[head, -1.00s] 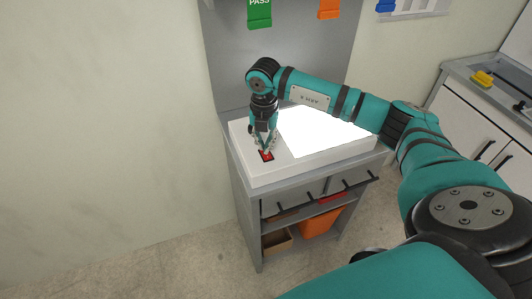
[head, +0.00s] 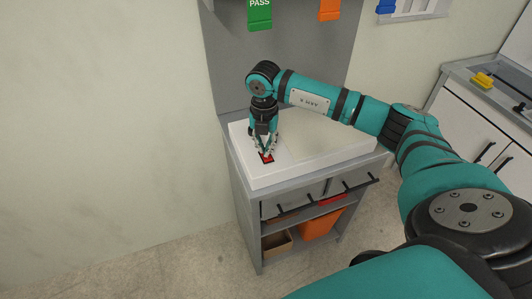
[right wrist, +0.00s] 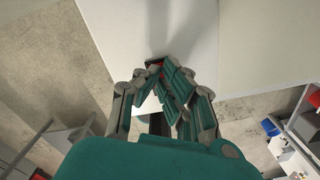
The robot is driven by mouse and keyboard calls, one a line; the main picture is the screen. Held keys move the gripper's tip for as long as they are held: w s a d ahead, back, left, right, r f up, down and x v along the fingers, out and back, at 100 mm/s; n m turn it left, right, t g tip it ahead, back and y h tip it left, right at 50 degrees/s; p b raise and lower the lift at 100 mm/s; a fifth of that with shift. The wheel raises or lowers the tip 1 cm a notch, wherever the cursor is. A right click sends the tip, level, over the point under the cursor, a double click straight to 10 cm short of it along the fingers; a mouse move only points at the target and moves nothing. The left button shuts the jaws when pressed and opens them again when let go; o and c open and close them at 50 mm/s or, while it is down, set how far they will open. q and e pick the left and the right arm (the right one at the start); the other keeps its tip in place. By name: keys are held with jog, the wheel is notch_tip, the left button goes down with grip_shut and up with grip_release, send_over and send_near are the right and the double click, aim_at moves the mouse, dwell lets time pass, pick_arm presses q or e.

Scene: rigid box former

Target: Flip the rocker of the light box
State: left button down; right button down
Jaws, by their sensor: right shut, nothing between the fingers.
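The white light box (head: 258,177) lies on top of the grey cabinet, and its panel (head: 325,135) is unlit. The red rocker (head: 267,158) sits in a dark frame near the box's front left corner. My right gripper (head: 265,153) points down at the rocker with its fingers shut and nothing between them. The fingertips are at the rocker; whether they touch it I cannot tell. In the right wrist view the gripper's fingertips (right wrist: 163,66) cover most of the rocker, and only bits of red show. My left gripper is not in view.
The grey cabinet (head: 244,213) has drawers with dark handles and an open shelf with an orange bin (head: 318,224) and a brown box (head: 278,242). A grey back panel (head: 232,75) rises behind the light box. A white counter unit stands at the right.

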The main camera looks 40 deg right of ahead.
jog(key=shift+r+p, duration=1.85)
jog(key=shift+r, duration=1.4)
